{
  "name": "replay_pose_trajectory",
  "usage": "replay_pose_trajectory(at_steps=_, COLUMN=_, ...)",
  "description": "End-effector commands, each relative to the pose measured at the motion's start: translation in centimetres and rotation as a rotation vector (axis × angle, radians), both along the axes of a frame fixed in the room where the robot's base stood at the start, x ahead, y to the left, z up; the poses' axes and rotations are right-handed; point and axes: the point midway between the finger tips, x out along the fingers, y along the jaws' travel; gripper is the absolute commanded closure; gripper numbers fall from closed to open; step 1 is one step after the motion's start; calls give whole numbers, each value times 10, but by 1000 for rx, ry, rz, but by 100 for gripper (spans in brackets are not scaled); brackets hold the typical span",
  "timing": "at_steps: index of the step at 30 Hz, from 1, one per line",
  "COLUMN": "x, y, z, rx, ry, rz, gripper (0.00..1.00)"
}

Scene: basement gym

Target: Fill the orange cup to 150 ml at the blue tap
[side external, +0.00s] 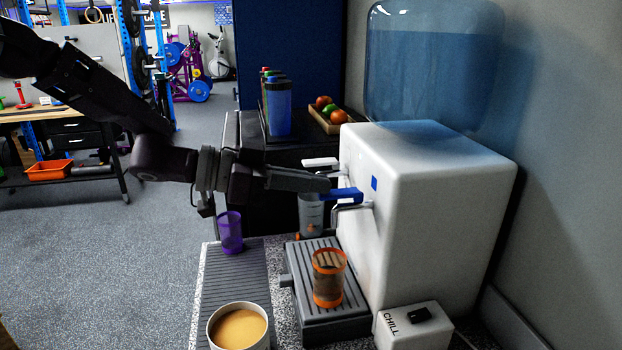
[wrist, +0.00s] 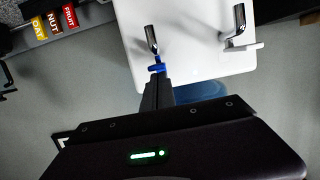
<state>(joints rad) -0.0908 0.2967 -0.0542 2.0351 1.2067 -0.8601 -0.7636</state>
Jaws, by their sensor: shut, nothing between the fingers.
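The orange cup (side external: 328,297), see-through with orange bands, stands upright on the grey drip tray (side external: 298,272) below the blue tap. I cannot tell the water level in it. The blue tap's lever (side external: 345,195) sticks out from the white dispenser's face, above a chrome spout; it also shows in the wrist view (wrist: 157,68). My gripper (side external: 326,184) is shut and empty, its fingertips right at the lever's outer end. In the wrist view the fingertips (wrist: 157,80) meet the blue lever; I cannot tell whether they press on it.
The white dispenser (side external: 440,200) carries a blue water bottle (side external: 430,70) and a second, white-levered tap (side external: 320,163). A purple cup (side external: 230,235) and a bowl of tan liquid (side external: 238,328) stand left. A CHILL box (side external: 425,335) sits front right.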

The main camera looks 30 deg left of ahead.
Motion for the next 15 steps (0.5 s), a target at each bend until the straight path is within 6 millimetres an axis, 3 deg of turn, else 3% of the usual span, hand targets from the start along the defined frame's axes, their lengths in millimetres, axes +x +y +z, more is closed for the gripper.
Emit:
replay_pose_trajectory(at_steps=3, x=-1, y=2, z=-14, rx=-1, ry=6, rz=1, gripper=100)
replay_pose_trajectory(at_steps=15, x=-1, y=1, z=-11, rx=1, ry=1, rz=-1, gripper=100)
